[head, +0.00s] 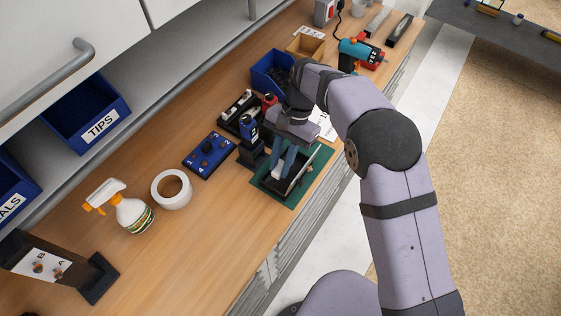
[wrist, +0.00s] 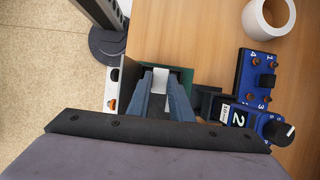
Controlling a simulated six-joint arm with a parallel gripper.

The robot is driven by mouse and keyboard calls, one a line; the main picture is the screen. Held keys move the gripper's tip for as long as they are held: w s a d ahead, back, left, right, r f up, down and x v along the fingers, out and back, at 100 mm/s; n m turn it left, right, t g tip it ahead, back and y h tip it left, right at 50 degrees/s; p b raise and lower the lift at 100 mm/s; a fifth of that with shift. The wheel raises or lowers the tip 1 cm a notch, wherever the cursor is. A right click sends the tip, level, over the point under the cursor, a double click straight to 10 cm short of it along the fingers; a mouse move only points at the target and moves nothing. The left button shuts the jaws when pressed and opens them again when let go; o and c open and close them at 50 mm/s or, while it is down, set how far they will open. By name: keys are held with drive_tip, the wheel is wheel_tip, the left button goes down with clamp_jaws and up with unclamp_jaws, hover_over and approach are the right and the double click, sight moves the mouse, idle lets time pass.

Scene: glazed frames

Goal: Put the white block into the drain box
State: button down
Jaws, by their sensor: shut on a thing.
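My gripper (head: 283,166) points down over a dark open-topped holder (head: 297,180) on a green mat (head: 293,204). Its blue-grey fingers are closed on a white block (wrist: 160,102), which shows between them in the wrist view. In the head view only a small white patch shows at the fingertips, and I cannot tell whether the block touches the holder. No label reading drain box is legible, so I cannot tell which container it is. A blue bin (head: 261,72) with dark contents and a cardboard box (head: 303,47) stand farther back on the bench.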

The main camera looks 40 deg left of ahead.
drive_tip(key=shift+f+b, duration=0.85)
drive_tip(key=shift+f, duration=1.55)
drive_tip(key=c, duration=1.5)
unclamp_jaws()
drive_tip(key=shift+w+r, duration=0.1)
drive_tip(key=shift+w+r+b, duration=0.3)
drive_tip(key=shift+r+b, duration=0.2)
drive_tip(key=shift+r, duration=0.1)
drive_tip(key=shift+b+v, duration=0.9)
drive_tip(key=shift+v, duration=2.05)
